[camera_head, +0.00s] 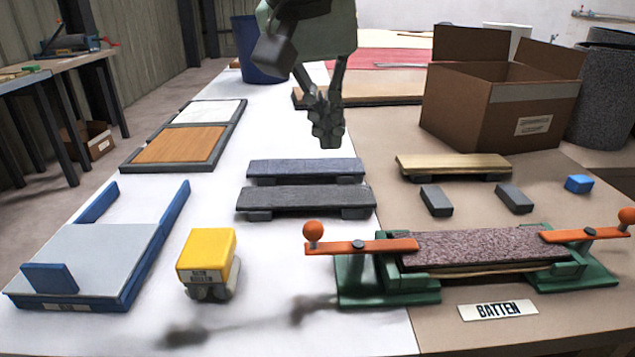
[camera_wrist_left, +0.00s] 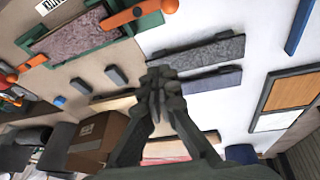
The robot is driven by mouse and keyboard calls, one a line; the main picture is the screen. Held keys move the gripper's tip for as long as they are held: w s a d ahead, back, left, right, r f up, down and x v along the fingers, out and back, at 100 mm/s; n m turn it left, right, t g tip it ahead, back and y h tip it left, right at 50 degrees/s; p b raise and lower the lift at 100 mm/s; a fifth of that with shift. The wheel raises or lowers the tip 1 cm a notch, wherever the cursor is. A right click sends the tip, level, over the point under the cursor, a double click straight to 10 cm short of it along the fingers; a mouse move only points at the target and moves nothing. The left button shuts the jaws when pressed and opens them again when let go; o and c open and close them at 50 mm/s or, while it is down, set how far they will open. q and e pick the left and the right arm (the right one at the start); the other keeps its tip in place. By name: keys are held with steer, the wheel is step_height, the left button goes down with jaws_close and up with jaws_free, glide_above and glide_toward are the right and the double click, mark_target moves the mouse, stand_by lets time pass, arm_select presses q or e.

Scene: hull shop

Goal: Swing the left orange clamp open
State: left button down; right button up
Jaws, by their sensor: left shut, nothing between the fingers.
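The left orange clamp (camera_head: 362,247) is a flat bar with an orange ball knob (camera_head: 313,231) on its left end. It pivots on the left green block of the fixture (camera_head: 388,288), and its right end lies over the edge of the speckled batten (camera_head: 480,247). The right orange clamp (camera_head: 588,234) lies over the batten's other end. My left gripper (camera_head: 328,140) is shut and empty, up in the air beyond the grey planks and well away from the clamp. In the left wrist view the left clamp (camera_wrist_left: 125,17) shows at the top. My right gripper is not in view.
Two grey planks (camera_head: 305,199) on small blocks lie between gripper and clamp. A yellow block (camera_head: 206,256) and blue-edged tray (camera_head: 90,265) stand at left. An open cardboard box (camera_head: 495,100) stands behind right.

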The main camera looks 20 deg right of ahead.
arm_select(q)
steer(key=shift+w+a+f+t+y, duration=0.1)
steer(key=shift+a+t+y, duration=0.05)
steer(key=shift+a+y, duration=0.2)
steer(key=shift+w+a+f+t+y, duration=0.15)
steer(key=shift+a+y, duration=0.1)
steer(key=shift+a, duration=0.2)
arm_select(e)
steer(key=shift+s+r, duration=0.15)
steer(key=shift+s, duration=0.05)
arm_select(q)
steer(key=x, duration=1)
steer(key=s, duration=0.1)
steer(key=s+a, duration=0.1)
steer(key=s, duration=0.1)
steer(key=shift+s+a+f, duration=0.3)
steer(key=shift+s+a, duration=0.05)
steer(key=shift+s, duration=0.05)
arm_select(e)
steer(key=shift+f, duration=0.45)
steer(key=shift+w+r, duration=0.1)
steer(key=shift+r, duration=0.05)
